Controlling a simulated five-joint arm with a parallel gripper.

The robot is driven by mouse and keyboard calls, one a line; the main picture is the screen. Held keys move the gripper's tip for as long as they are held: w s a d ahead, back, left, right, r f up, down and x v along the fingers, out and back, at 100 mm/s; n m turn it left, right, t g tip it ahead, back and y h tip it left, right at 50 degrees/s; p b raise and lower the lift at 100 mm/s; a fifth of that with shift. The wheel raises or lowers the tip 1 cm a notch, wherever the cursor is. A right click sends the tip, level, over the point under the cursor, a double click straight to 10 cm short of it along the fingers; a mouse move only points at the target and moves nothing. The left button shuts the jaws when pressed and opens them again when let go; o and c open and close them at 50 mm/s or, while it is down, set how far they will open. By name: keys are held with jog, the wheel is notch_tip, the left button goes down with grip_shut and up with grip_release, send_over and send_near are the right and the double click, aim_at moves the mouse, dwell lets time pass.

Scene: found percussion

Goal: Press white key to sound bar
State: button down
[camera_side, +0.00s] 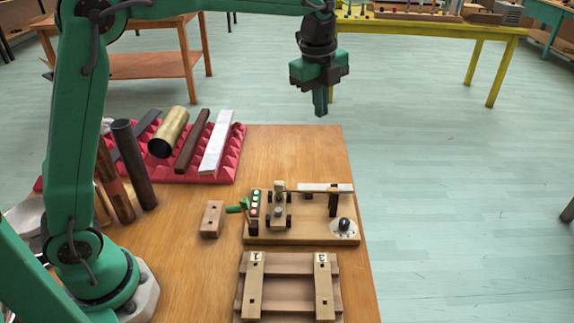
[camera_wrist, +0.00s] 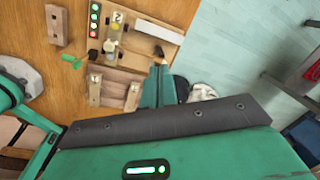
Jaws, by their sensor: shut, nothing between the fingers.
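A wooden board (camera_side: 300,234) on the table carries a small mechanism. A white flat bar (camera_side: 322,187), which looks like the white key, lies along its far side; it also shows in the wrist view (camera_wrist: 160,30). A post with a dark support stands at its right. My gripper (camera_side: 320,113) is shut and empty, pointing down. It is raised well above the table, and in the side view it appears beyond the board. In the wrist view my fingers (camera_wrist: 160,72) hide part of the board's near side. Nothing touches the white bar.
A wooden rack (camera_side: 290,286) with numbered rails stands at the front, and a small wooden block (camera_side: 212,219) left of the board. A red foam mat (camera_side: 232,162) holds several bars and a brass tube (camera_side: 168,133). A dark tube (camera_side: 134,165) stands nearby. The table's right edge is close.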

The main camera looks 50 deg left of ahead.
aim_at(346, 187)
jog(key=w+d+f+m+g, duration=0.1)
jog(key=w+d+f+m, duration=0.3)
jog(key=w+f+m, duration=0.2)
jog(key=shift+w+d+f+m, duration=0.25)
jog(key=shift+w+f+m, duration=0.2)
jog(key=shift+f, duration=0.15)
jog(key=shift+f, duration=0.15)
notch_tip(346, 187, down, 13)
jog(key=shift+f, duration=0.35)
dwell(0.4)
